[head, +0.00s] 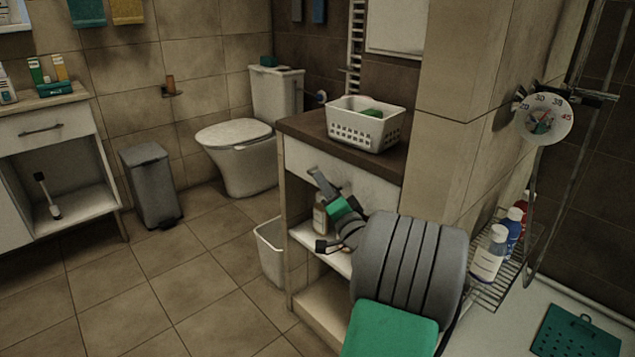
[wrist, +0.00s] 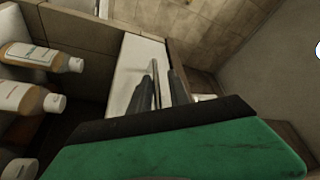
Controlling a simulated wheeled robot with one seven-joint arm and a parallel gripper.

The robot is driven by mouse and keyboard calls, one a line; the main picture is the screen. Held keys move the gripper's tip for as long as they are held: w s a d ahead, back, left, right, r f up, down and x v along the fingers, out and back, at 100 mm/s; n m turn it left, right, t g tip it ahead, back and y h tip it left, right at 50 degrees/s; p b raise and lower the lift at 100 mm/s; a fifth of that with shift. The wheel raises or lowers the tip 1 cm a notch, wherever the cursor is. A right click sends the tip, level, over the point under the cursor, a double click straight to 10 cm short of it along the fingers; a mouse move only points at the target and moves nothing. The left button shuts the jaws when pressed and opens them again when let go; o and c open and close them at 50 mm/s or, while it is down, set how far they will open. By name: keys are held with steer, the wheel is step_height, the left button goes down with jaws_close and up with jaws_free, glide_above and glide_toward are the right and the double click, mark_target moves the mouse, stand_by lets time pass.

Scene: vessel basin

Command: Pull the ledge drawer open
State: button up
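The ledge drawer has a white front (head: 297,157) under the dark ledge top and looks closed. My gripper (head: 322,182) is in front of this drawer front, hiding most of its handle. In the wrist view the white drawer front (wrist: 128,68) lies beyond my gripper (wrist: 159,80). A thin metallic bar, likely the handle (wrist: 156,72), shows between the two dark fingers. The fingers stand apart, with white showing between them. Whether either finger touches the bar cannot be told.
A white basket (head: 365,128) stands on the ledge (head: 300,124). Bottles (wrist: 40,58) stand on the shelf below the drawer. A white bin (head: 268,250) is beside the unit, and a tiled wall (head: 465,110) rises at its right. The floor (head: 170,270) to the left is clear.

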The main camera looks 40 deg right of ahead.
steer(key=x, duration=0.3)
steer(key=shift+w+d+f, duration=0.1)
steer(key=shift+f, duration=0.05)
steer(key=shift+d+f, duration=0.1)
steer(key=shift+d, duration=0.05)
jaws_close()
stand_by(1.1)
